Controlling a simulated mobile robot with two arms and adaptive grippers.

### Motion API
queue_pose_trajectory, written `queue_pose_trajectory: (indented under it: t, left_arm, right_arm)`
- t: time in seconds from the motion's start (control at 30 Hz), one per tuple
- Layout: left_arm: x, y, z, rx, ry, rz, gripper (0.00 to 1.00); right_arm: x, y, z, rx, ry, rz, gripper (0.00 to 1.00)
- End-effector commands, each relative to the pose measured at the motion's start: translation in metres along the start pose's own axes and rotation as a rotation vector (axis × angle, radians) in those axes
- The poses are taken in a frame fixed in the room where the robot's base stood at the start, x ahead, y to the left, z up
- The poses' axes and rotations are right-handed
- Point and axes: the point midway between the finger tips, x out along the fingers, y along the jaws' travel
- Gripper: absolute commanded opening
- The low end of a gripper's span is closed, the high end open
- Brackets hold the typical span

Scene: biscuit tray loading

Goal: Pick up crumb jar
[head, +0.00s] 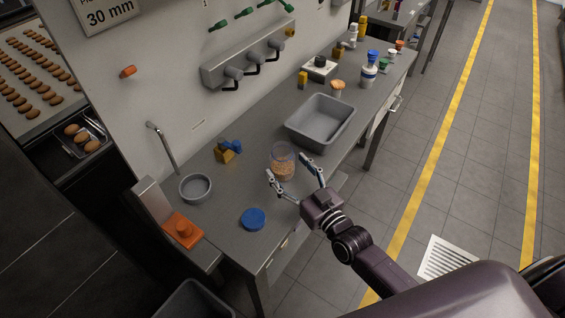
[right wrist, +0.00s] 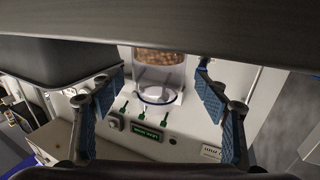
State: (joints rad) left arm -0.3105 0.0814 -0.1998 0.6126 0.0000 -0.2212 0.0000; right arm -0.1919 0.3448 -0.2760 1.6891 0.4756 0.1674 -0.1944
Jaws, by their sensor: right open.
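The crumb jar (head: 283,160) is a clear jar with orange-brown crumbs in its lower part. It stands upright on the grey counter, near the front edge. My right gripper (head: 286,166) is open, its two fingers pointing at the jar, one towards each side. In the right wrist view the jar (right wrist: 160,65) appears in the gap between the blue-padded fingers of the open gripper (right wrist: 158,85), with clear space on both sides. The dark bar at the top hides part of that view. A blue round lid (head: 253,219) lies on the counter nearer me. My left gripper is not in view.
A grey bin (head: 322,128) stands just behind the jar. Blue and yellow blocks (head: 228,151), a grey bowl (head: 195,188) and an orange object (head: 183,230) are to the left. Bottles (head: 369,72) stand at the far end. The counter around the lid is clear.

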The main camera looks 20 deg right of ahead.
Motion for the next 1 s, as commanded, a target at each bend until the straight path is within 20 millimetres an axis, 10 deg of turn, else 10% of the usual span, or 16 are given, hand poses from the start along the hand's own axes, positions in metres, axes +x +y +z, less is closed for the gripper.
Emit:
queue_pose_trajectory:
  t: [0.5,1.0]
  left_arm:
    - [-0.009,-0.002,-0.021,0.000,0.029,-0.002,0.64]
    - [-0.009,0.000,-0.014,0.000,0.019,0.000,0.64]
  right_arm:
    - [0.031,0.002,0.002,0.001,0.000,0.000,0.68]
    - [0.030,0.002,0.001,0.001,0.001,0.000,0.19]
